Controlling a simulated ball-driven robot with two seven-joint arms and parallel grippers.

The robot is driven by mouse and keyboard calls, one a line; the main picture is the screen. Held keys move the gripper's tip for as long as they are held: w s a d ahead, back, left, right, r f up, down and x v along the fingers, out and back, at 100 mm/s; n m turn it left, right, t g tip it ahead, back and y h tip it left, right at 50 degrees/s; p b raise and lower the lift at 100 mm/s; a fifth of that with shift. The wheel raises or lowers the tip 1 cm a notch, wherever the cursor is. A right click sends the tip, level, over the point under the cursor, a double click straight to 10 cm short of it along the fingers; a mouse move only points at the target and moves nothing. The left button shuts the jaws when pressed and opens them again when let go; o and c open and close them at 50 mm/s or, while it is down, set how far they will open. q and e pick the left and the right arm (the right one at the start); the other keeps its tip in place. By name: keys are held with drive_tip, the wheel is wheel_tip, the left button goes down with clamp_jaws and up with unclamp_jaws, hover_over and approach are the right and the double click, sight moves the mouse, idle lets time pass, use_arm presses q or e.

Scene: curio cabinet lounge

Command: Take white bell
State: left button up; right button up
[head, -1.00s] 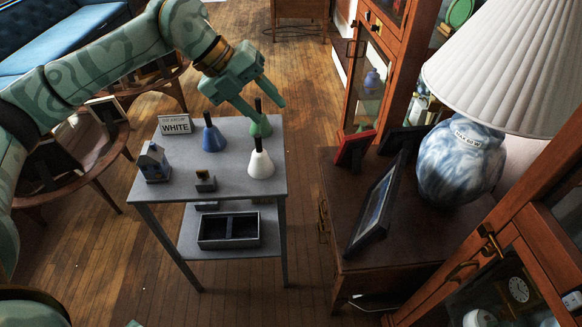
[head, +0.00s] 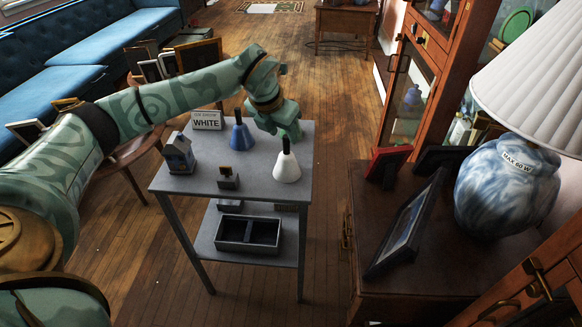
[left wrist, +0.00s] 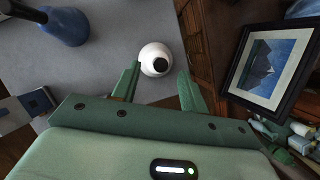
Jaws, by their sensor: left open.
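The white bell (head: 286,168), with a black handle, stands upright on the grey side table (head: 246,184) near its right edge. In the left wrist view the white bell (left wrist: 156,60) is seen from above, between and beyond the fingertips. My left gripper (head: 284,128) is over the table, just behind and above the bell in the head view. Its fingers (left wrist: 158,75) are open and hold nothing. My right gripper is not in view.
A blue bell (head: 242,136) stands left of the white one. A sign reading WHITE (head: 207,120), a small house (head: 179,153) and a small dark block (head: 228,178) share the tabletop. A black tray (head: 248,234) sits on the lower shelf. A lamp (head: 507,188) and frames stand on the brown cabinet at right.

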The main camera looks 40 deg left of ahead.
sight(285, 138)
use_arm(q)
drive_tip(key=b+x, duration=0.3)
drive_tip(key=x, duration=0.2)
drive_tip(key=shift+s+f, duration=0.1)
drive_tip(key=shift+s, duration=0.05)
drive_tip(key=shift+w+f, duration=0.2)
drive_tip(key=shift+f, duration=0.05)
drive_tip(key=shift+r, duration=0.3)
drive_tip(key=shift+s, duration=0.1)
drive_tip(key=c, duration=0.8)
clamp_jaws()
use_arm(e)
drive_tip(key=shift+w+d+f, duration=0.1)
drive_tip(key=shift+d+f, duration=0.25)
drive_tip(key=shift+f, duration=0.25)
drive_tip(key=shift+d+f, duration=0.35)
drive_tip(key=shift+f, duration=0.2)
